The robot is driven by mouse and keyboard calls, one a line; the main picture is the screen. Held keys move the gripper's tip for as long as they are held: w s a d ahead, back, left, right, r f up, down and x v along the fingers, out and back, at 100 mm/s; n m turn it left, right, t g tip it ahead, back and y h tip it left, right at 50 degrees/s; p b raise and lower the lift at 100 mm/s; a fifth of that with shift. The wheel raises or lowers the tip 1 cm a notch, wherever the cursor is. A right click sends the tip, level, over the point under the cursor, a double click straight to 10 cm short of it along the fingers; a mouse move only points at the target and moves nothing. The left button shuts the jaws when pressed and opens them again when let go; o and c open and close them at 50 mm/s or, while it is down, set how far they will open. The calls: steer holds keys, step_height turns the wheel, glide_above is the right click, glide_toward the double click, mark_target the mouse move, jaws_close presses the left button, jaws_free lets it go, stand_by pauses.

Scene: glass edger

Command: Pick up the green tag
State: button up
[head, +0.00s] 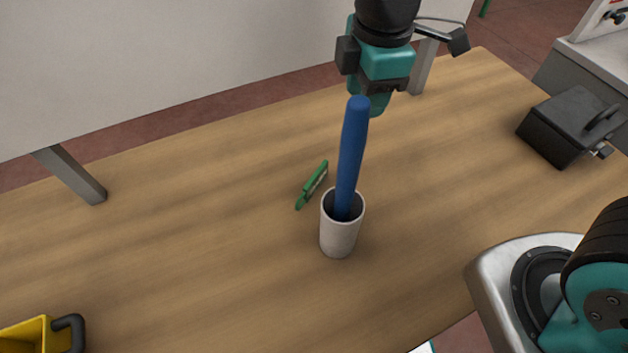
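The green tag (314,182) is a small, narrow piece lying on the wooden table (200,230), near the middle of the head view. It lies just behind and left of a pale cup (340,236). A thick blue rod (352,150) stands in the cup, leaning slightly right. My gripper (378,103) is at the top centre, up and to the right of the tag and apart from it. The top of the rod partly covers the gripper's tip, so I cannot see whether its fingers are apart. I see nothing held in it.
A black box with a handle (568,128) sits at the right of the table. A yellow container with a dark handle (38,335) is at the lower left. A white panel (170,60) on grey legs stands along the back. The table left of the tag is clear.

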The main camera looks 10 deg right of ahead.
mark_target(315, 176)
steer(key=s+a+n, duration=0.3)
steer(key=a+n, duration=0.5)
steer(key=n, duration=0.1)
steer(key=shift+g, duration=0.4)
steer(key=f, duration=0.5)
steer(key=f+p, duration=0.1)
steer(key=f, duration=0.5)
steer(key=shift+w+a+f, duration=0.1)
steer(key=shift+w, duration=0.1)
steer(key=shift+d+f+p, duration=0.15)
steer(key=shift+f+p, duration=0.25)
steer(key=shift+f, duration=0.95)
steer(key=shift+d+f+p, duration=0.15)
steer(key=shift+f+p, duration=0.2)
steer(key=shift+f, duration=1)
steer(key=shift+c, duration=0.2)
jaws_close()
